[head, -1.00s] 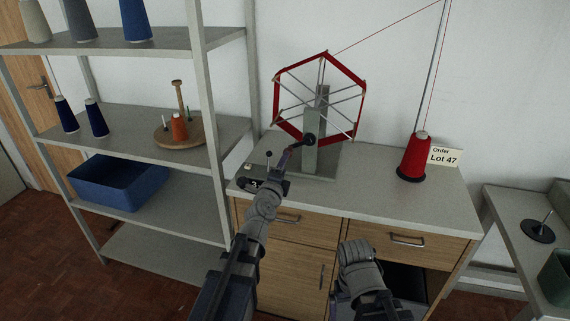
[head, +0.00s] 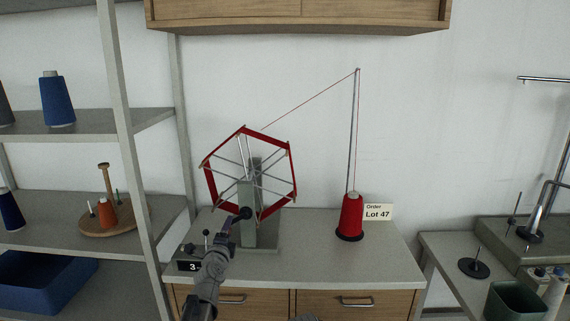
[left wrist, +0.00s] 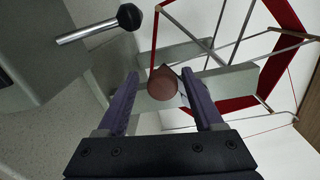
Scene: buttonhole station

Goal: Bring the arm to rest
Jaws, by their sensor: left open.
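The reel (head: 292,170) is a hexagonal red-wound frame on a grey post (head: 247,215), standing on the worktop. My left gripper (head: 232,226) is at the front left of the post, beside the reel's crank. In the left wrist view my left gripper (left wrist: 160,105) is open. A brown round crank knob (left wrist: 163,83) shows between its fingers, with visible gaps on both sides; whether it touches is not clear. My right gripper is out of view; only a sliver of my right arm shows at the bottom edge.
A counter (head: 189,266) reading 3 and a small ball-topped lever (head: 206,240) stand close to my left wrist. A red cone (head: 352,216) stands right of the reel, its thread running over a tall rod (head: 353,130). Shelves (head: 125,150) stand left, a cabinet (head: 300,15) hangs above.

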